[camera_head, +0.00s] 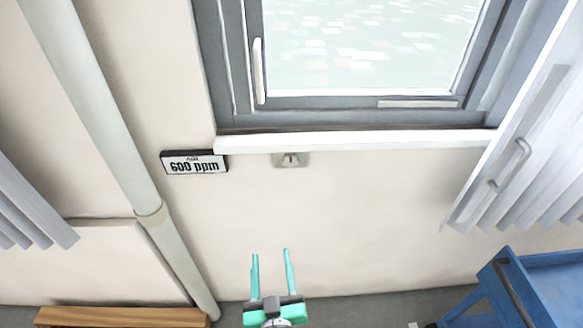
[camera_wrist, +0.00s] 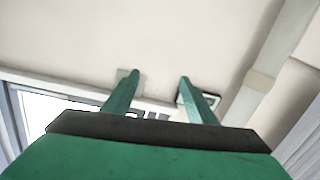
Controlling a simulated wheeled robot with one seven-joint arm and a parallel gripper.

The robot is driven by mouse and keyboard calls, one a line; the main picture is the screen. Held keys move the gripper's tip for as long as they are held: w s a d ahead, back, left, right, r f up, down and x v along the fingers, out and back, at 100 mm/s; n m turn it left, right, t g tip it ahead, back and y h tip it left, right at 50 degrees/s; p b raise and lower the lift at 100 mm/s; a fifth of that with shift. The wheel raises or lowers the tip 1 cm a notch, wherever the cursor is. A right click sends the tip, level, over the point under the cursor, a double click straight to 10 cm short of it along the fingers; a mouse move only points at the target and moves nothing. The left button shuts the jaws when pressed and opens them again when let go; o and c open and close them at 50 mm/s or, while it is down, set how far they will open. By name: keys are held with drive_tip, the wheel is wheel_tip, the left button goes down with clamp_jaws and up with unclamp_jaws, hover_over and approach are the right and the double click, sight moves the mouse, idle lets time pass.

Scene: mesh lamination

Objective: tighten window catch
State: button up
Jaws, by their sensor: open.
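The window (camera_head: 360,45) has a grey frame and stands at the top of the head view. A white upright handle (camera_head: 259,72), apparently the window catch, is on the left side of its sash. My gripper (camera_head: 271,253) has two teal fingers, spread apart and empty. It is well below the window sill, in front of the bare wall, and touches nothing visible. In the wrist view, my gripper (camera_wrist: 160,75) points at the wall. Part of the window (camera_wrist: 45,104) shows at the lower left there, but the handle cannot be made out.
A white sill (camera_head: 360,141) juts out under the window. Below it are a small wall plate (camera_head: 291,160) and a "600 ppm" display (camera_head: 194,163). A vertical pipe (camera_head: 110,135) runs at left. Blinds (camera_head: 530,150) and a blue cart (camera_head: 530,290) stand right. A wooden bench (camera_head: 120,317) is lower left.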

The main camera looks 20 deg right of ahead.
drive_tip(key=n+h, duration=0.1)
approach(290, 162)
drive_tip(key=shift+t, duration=0.3)
drive_tip(key=x, duration=0.8)
drive_tip(key=shift+f, duration=0.25)
drive_tip(key=c, duration=1.1)
